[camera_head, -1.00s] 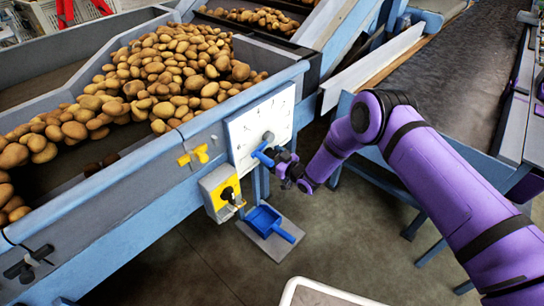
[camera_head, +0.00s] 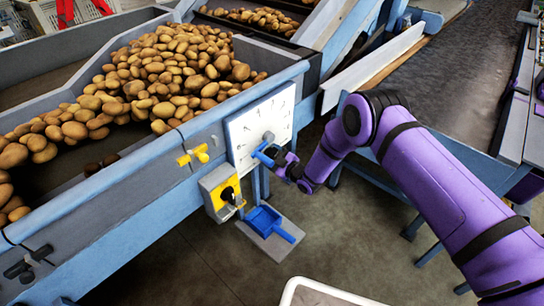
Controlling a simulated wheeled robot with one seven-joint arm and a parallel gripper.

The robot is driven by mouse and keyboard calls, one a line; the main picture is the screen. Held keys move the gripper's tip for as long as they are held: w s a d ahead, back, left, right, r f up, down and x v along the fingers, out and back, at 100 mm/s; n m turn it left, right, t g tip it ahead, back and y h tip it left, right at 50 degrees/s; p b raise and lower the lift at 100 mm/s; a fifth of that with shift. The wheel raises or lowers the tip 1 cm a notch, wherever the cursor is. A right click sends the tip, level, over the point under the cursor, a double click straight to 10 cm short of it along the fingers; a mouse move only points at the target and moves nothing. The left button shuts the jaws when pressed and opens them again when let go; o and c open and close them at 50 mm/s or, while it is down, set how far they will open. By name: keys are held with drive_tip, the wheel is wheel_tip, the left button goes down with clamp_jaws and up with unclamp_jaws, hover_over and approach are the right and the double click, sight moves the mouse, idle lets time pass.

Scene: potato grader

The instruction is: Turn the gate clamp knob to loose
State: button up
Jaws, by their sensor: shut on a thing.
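A white dial plate (camera_head: 278,112) with dark numbers is on the blue side of the potato grader. A grey round hub (camera_head: 268,137) sits on the plate, with a blue handle (camera_head: 262,153) just below it. My gripper (camera_head: 272,156) is at this blue handle and shut on it; the fingers are small and partly hidden. A yellow T-shaped knob (camera_head: 193,156) is on the grader wall to the left, apart from my gripper. A black knob (camera_head: 28,262) is at the lower left. No label shows which of these is the gate clamp knob.
A yellow and grey box (camera_head: 221,190) with a black switch is below left of my gripper. Potatoes (camera_head: 165,75) fill the hopper. A pale-rimmed container (camera_head: 320,292) is at the bottom edge. Floor is open between.

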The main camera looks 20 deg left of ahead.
drive_tip(key=n, duration=0.5)
drive_tip(key=shift+n, duration=0.3)
drive_tip(key=n, duration=0.5)
drive_tip(key=shift+n, duration=0.3)
drive_tip(key=o, duration=0.9)
drive_tip(key=shift+d, duration=0.1)
drive_tip(key=v, duration=1)
drive_tip(key=shift+s+d+f, duration=0.1)
drive_tip(key=shift+s+d, duration=0.05)
drive_tip(key=shift+d, duration=0.1)
